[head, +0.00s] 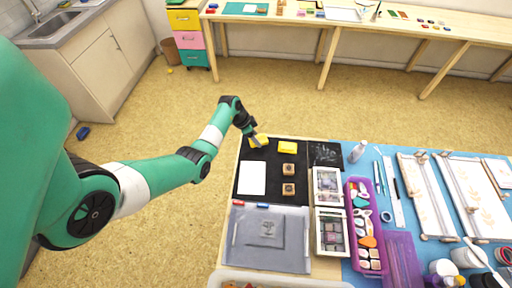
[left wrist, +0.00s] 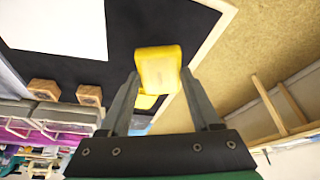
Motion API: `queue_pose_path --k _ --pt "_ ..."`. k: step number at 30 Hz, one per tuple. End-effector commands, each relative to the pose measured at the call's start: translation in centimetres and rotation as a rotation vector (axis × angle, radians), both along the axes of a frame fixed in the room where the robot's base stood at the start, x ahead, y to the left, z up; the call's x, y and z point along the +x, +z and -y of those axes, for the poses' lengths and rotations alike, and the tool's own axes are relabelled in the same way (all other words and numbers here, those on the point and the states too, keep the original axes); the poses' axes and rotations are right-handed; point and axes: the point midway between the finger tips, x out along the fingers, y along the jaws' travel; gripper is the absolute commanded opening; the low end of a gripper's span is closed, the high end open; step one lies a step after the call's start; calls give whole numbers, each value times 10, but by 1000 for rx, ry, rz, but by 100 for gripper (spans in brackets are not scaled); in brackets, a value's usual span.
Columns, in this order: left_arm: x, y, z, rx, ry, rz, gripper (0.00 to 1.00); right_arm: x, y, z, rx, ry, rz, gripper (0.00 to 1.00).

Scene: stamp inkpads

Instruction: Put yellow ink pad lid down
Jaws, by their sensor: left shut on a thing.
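My left gripper (head: 254,137) is shut on the yellow ink pad lid (head: 260,141) at the far left corner of the black mat (head: 262,163). In the left wrist view the lid (left wrist: 158,68) sits between the fingertips of the gripper (left wrist: 161,76). I cannot tell whether the lid touches the mat. Another yellow piece, which looks like the ink pad (head: 288,147), lies on the mat to the right of the lid. In the left wrist view a yellow piece (left wrist: 145,102) shows partly hidden behind the lid. My right gripper is not in view.
Two wooden stamps (head: 288,172) and a white sheet (head: 252,177) lie on the black mat. A grey mat (head: 290,255), framed ink palettes (head: 328,185) and a purple case (head: 360,210) are nearer and to the right. Bare mat lies between the lid and the sheet.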

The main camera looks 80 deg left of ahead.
Motion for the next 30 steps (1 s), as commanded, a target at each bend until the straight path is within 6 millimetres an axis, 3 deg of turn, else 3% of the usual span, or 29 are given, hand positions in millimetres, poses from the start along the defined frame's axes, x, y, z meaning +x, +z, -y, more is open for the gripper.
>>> queue_pose_path --k 7,12,23,24,28,30 --pt "4 -10 -7 1 0 1 12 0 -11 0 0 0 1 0" --pt "4 -40 -6 0 1 0 12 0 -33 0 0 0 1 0" --pt "3 -41 -6 -1 1 -1 12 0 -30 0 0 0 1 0" --pt "3 -41 -6 0 0 -1 67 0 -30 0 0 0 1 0" --pt "3 -41 -6 0 0 0 91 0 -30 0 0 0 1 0" --pt "3 -41 -6 0 0 0 94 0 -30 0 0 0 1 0"
